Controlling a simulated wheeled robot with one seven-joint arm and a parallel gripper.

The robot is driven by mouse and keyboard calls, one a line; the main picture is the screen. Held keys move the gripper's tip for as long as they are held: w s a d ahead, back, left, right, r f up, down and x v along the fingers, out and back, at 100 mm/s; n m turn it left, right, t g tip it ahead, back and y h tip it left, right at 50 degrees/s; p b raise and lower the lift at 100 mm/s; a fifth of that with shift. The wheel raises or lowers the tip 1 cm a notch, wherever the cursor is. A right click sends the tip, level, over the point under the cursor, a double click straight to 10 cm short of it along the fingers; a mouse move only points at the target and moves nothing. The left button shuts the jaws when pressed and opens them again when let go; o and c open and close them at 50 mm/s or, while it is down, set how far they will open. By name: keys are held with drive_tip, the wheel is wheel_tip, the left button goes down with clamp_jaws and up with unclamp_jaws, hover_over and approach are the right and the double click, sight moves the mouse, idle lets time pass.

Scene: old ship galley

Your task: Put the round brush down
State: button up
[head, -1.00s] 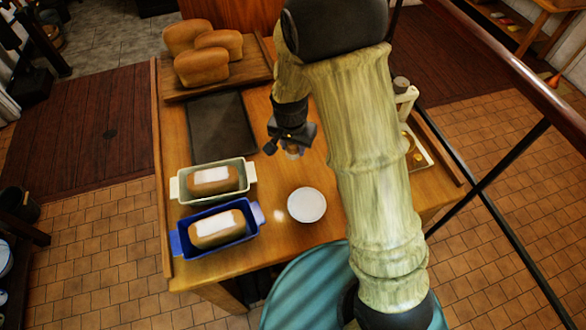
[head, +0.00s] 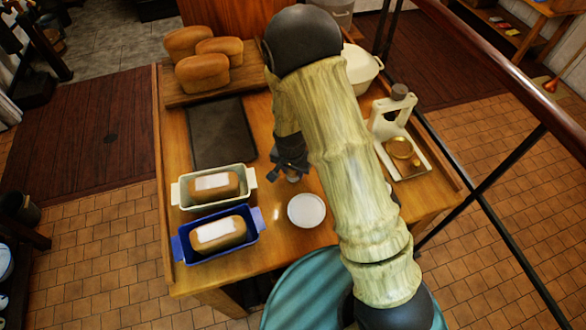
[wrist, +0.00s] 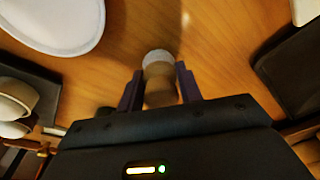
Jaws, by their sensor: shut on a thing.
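My gripper (head: 291,168) is shut on the round brush, over the wooden table (head: 276,246), just behind the white plate (head: 306,210). In the wrist view the round brush (wrist: 159,84) sits between the two fingers (wrist: 158,88), with a wooden body and a pale end pointing away from my gripper. In the head view only a small bit of the brush (head: 293,179) shows below the fingers. I cannot tell whether it touches the table.
A dark tray (head: 222,133) and two loaf tins, cream (head: 246,176) and blue (head: 183,248), lie to the left. Loaves (head: 203,73) stand on a board behind. A balance scale (head: 418,172) and a white pot (head: 362,70) are right. Bare wood surrounds the plate.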

sight(291, 176)
drive_tip(key=shift+f, duration=0.2)
drive_tip(key=shift+f, duration=0.2)
drive_tip(key=o, duration=1)
drive_tip(key=shift+c, duration=0.2)
drive_tip(key=shift+r, duration=0.1)
wheel_tip(291, 176, up, 12)
drive_tip(key=s+b, duration=0.1)
drive_tip(key=shift+s+a+b, duration=0.2)
drive_tip(key=shift+s+b, duration=0.2)
